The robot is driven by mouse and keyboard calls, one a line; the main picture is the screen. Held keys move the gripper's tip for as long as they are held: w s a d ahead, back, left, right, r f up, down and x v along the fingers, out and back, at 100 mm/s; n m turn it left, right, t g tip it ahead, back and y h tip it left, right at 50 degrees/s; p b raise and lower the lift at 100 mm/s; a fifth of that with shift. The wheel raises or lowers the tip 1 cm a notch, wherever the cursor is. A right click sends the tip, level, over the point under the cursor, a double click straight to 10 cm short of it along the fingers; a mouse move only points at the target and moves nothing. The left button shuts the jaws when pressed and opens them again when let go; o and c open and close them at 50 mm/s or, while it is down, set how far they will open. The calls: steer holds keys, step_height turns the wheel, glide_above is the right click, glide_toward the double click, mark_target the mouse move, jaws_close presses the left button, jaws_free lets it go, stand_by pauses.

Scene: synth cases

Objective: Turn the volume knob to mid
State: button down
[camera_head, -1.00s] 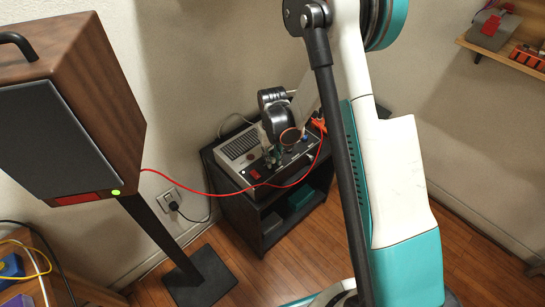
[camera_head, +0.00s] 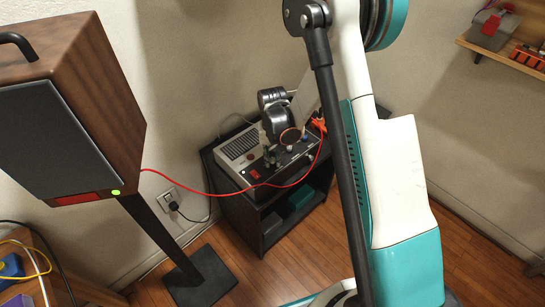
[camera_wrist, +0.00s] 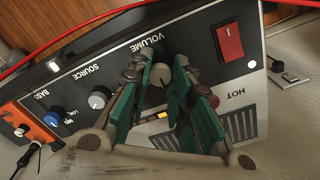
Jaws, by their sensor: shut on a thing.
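The volume knob (camera_wrist: 160,76) is a pale round knob beside the upside-down VOLUME label on the amplifier's dark front panel (camera_wrist: 120,62). In the wrist view my gripper (camera_wrist: 163,70) has its green-padded fingers on either side of the knob, shut on it. The fingers cover part of the knob, and I cannot read its pointer. The knob itself is hidden or too small to tell there.
The SOURCE knob (camera_wrist: 99,97), blue BASS knob (camera_wrist: 53,119) and red switch (camera_wrist: 229,42) share the panel. A red cable (camera_head: 215,194) runs across the amplifier's front to the wooden speaker (camera_head: 110,90). An orange piece (camera_head: 319,125) sits at the amplifier's right end.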

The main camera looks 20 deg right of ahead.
mark_target(273, 159)
steer(key=c, duration=1.4)
jaws_free()
step_height(273, 159, up, 12)
steer(key=s+r+n+t, duration=0.1)
steer(key=s+r+t, duration=0.1)
steer(key=s+r, duration=0.4)
steer(key=s+r+t, duration=0.1)
steer(key=s+r, duration=0.3)
steer(key=r, duration=0.4)
steer(key=s+r+t, duration=0.1)
steer(key=s, duration=0.3)
steer(key=s+r+n+t, duration=0.1)
steer(key=s, duration=0.4)
steer(key=s+r+t, duration=0.2)
steer(key=s, duration=0.2)
steer(key=shift+s+d+r+n, duration=0.1)
steer(key=shift+s+d+n, duration=0.2)
steer(key=shift+s, duration=0.1)
